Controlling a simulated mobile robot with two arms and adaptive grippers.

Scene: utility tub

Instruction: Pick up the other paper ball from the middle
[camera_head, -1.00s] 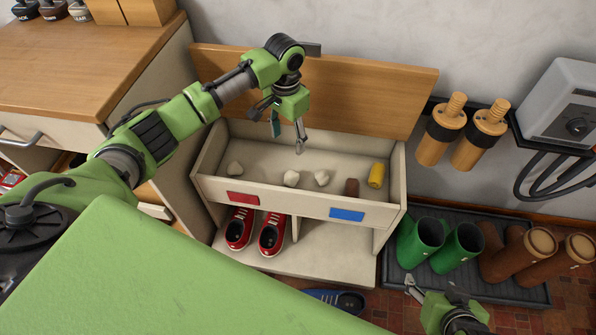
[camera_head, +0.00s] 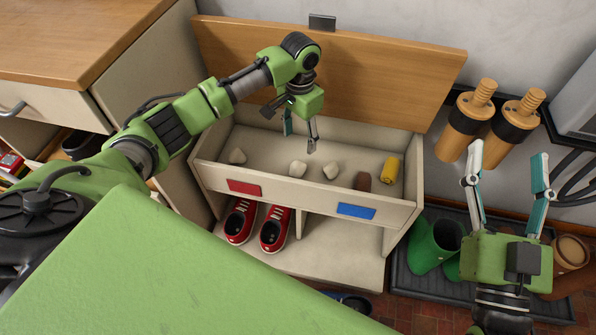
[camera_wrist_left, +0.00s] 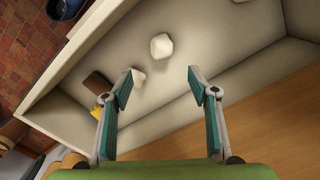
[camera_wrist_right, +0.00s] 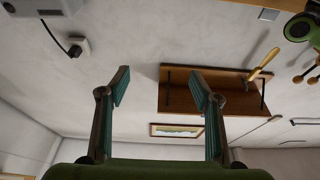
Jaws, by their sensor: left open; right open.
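Two whitish paper balls lie near the middle of the open bench compartment (camera_head: 270,140): one on the left (camera_head: 298,169) and one on the right (camera_head: 330,171). A third whitish ball (camera_head: 237,156) lies at the left end. My left gripper (camera_head: 300,137) hangs over the compartment, open and empty, above and behind the middle balls. In the left wrist view, one ball (camera_wrist_left: 162,46) is ahead between the fingers; another (camera_wrist_left: 138,77) is partly hidden by a finger. My right gripper (camera_head: 507,165) is open and empty, pointing up right of the bench.
A brown block (camera_head: 362,181) and a yellow roll (camera_head: 390,170) lie at the compartment's right. The raised wooden lid (camera_head: 380,85) stands behind. Red shoes (camera_head: 272,229) sit below. Green boots (camera_head: 433,245) and wall-mounted wooden pieces (camera_head: 466,122) are near my right arm.

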